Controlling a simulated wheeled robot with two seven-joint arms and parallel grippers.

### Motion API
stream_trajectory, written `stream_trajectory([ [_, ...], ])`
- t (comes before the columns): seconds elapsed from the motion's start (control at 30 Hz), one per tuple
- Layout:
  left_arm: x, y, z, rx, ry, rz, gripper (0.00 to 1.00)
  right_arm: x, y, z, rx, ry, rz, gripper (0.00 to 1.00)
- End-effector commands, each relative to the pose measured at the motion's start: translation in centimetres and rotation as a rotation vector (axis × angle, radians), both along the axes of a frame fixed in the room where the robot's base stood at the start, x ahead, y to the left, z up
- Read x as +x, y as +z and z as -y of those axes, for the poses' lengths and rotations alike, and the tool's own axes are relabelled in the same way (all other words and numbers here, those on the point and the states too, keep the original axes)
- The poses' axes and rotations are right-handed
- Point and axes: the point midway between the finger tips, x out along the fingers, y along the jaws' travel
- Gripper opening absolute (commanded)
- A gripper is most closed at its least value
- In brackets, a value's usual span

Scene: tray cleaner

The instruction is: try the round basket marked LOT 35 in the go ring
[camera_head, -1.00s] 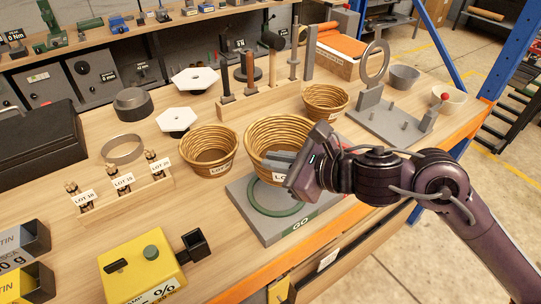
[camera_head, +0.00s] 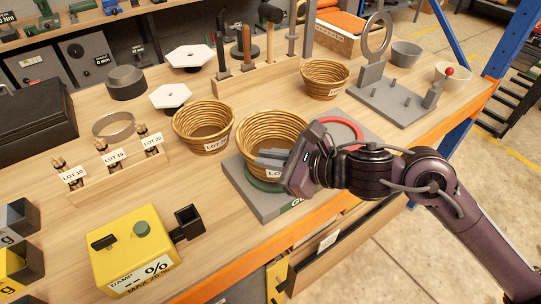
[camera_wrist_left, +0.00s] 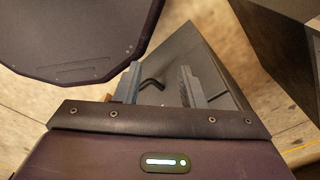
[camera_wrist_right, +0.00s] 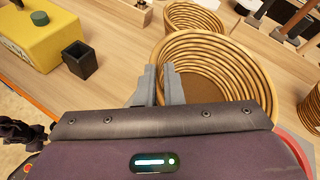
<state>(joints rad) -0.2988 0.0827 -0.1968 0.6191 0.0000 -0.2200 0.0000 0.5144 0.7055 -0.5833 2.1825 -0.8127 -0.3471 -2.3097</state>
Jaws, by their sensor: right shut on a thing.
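A round wicker basket (camera_head: 270,128) is in my right gripper (camera_head: 274,160), whose fingers are shut on its near wall. Its label shows only "LO", the rest hidden by the gripper. The basket's base is over the green ring (camera_head: 262,185) on the grey plate marked GO (camera_head: 243,199). I cannot tell if it touches the ring or hovers just above. In the right wrist view the fingers (camera_wrist_right: 158,82) pinch the basket's rim (camera_wrist_right: 195,38). My left gripper (camera_wrist_left: 158,85) is open and empty in the left wrist view, outside the head view.
A red ring (camera_head: 357,126) lies on the plate behind my right gripper. A second wicker basket (camera_head: 203,128) stands close at left, a third (camera_head: 325,80) behind right. A yellow damp meter (camera_head: 135,248) is at the front left. A grey stand (camera_head: 385,95) is at right.

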Motion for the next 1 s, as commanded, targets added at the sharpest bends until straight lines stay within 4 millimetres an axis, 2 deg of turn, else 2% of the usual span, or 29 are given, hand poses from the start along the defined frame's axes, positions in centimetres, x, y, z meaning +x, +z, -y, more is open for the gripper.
stream_trajectory([
  [0.03,0.0,-0.8,0.0,-0.001,-0.001,0.000,0.36,0.0,-0.6,0.0,0.001,0.000,0.003,0.00],
  [0.13,-0.1,-1.2,0.1,-0.002,-0.002,0.000,0.36,0.0,-0.8,0.0,0.001,0.000,0.003,0.00],
  [1.0,-0.1,-1.8,0.5,-0.006,-0.003,-0.001,0.36,0.0,-1.3,0.0,0.001,0.000,0.002,0.00],
])
